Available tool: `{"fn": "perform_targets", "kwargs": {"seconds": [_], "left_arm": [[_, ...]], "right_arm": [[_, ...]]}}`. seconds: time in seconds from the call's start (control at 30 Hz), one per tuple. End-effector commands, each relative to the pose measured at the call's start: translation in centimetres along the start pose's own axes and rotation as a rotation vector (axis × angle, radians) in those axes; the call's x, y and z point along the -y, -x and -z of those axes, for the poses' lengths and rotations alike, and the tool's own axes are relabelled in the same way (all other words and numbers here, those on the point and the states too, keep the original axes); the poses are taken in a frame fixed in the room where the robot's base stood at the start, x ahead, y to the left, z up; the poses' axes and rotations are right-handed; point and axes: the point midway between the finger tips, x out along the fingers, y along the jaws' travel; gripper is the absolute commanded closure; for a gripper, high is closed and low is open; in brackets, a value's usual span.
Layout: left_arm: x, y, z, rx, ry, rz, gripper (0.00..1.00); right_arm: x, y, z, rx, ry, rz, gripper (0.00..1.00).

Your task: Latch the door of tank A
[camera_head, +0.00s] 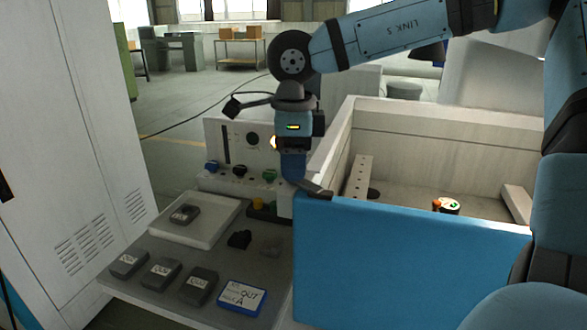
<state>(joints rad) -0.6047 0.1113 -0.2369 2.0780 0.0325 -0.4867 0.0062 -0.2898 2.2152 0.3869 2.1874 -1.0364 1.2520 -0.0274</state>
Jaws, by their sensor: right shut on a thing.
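The tank (430,128) is a pale open-topped box with a blue door (410,265) across its near side. My right gripper (312,188) points down at the door's top left corner. It is shut on a small dark piece there, which looks like the door's latch; the fingers hide most of it. I cannot tell whether the latch is engaged. No letter shows on the tank itself. My left gripper is not in view.
A grey bench (215,245) left of the door holds a white tray (165,220), several dark grey blocks and a blue-framed sign (242,297) reading "OUT A". A control panel (225,150) stands behind it. A tall pale cabinet (70,130) fills the left. Open floor lies beyond.

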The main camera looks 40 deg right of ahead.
Motion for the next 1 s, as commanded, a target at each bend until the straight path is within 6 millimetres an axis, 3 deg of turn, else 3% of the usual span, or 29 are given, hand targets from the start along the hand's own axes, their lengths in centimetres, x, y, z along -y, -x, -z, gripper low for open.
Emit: {"fn": "perform_targets", "kwargs": {"seconds": [0.33,0.87,0.9,1.0], "left_arm": [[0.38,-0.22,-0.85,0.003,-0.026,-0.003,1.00],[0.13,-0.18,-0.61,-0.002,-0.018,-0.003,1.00],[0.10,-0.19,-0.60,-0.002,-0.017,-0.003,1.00],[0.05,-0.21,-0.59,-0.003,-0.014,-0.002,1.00]], "right_arm": [[-0.04,-0.07,0.02,-0.001,0.132,-0.001,0.80],[-0.04,-0.01,0.01,-0.001,0.154,-0.001,0.80],[-0.04,-0.02,0.01,-0.001,0.154,-0.001,0.49],[-0.04,-0.02,0.01,-0.001,0.154,-0.001,0.30]]}}
